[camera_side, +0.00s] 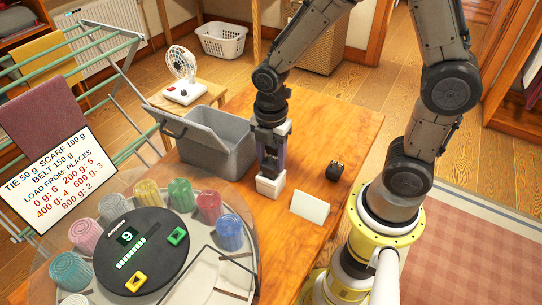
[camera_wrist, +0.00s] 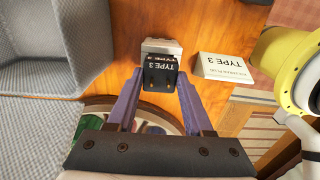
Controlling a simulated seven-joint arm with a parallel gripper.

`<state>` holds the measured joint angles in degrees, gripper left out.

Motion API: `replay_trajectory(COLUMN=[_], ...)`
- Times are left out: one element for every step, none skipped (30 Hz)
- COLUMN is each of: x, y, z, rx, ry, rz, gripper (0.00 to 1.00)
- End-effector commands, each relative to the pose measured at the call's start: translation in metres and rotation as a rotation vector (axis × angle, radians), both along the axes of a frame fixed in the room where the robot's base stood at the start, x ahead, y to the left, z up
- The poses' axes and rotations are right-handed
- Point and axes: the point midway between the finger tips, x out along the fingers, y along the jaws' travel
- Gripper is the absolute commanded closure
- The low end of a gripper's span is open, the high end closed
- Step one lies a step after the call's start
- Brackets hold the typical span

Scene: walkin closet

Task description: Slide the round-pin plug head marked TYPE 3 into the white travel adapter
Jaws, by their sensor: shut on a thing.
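My gripper (camera_wrist: 160,75) points down at the table, its purple fingers closed on the sides of a black plug head (camera_wrist: 160,72) lettered TYPE 3. Two small gold-coloured spots show on the head's near edge in the wrist view. A pale block, apparently the white travel adapter (camera_wrist: 163,44), shows just beyond the head. I cannot tell whether head and adapter touch or how deep any fit is.
A white card (camera_side: 310,207), lettered TYPE 3 in the wrist view (camera_wrist: 224,66), stands to the right. A small black object (camera_side: 336,170) lies behind it. A grey bin (camera_side: 222,150) is close on the left. A round carousel with coloured cups (camera_side: 180,193) is in front.

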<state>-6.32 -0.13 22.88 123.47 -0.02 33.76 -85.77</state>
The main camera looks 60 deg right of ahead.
Motion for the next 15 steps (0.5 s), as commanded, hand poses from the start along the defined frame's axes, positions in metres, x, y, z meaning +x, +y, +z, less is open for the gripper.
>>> replay_trajectory(x=[-0.0001, -0.0001, -0.0001, -0.0001, -0.0001, -0.0002, -0.0002, -0.0002, -0.0002, -0.0002, -0.0001, -0.0001, -0.0001, -0.0001, -0.0001], y=[0.0000, 0.0000, 0.0000, 0.0000, 0.0000, 0.0000, 0.0000, 0.0000, 0.0000, 0.0000, 0.0000, 0.0000, 0.0000, 0.0000, 0.0000], z=[-0.0007, -0.0010, -0.0015, -0.0018, -0.0021, -0.0025, -0.0028, -0.0031, -0.0035, -0.0038, -0.0041, -0.0046, -0.0049, -0.0052, -0.0056], rx=[0.000, 0.000, 0.000, 0.000, 0.000, 0.000, 0.000, 0.000, 0.000, 0.000, 0.000, 0.000, 0.000, 0.000, 0.000], ry=[0.000, 0.001, 0.001, 0.001, 0.001, 0.001, 0.001, 0.001, 0.001, 0.001, 0.001, 0.001, 0.000, 0.000, 0.000], rz=[0.000, 0.000, 0.000, 0.000, 0.000, 0.000, 0.000, 0.000, 0.000, 0.000, 0.000, 0.000, 0.000, 0.000, 0.000], gripper=[1.00, 1.00, 1.00, 1.00, 1.00, 1.00, 1.00, 1.00, 1.00, 1.00, 1.00, 1.00, 1.00, 1.00, 1.00])
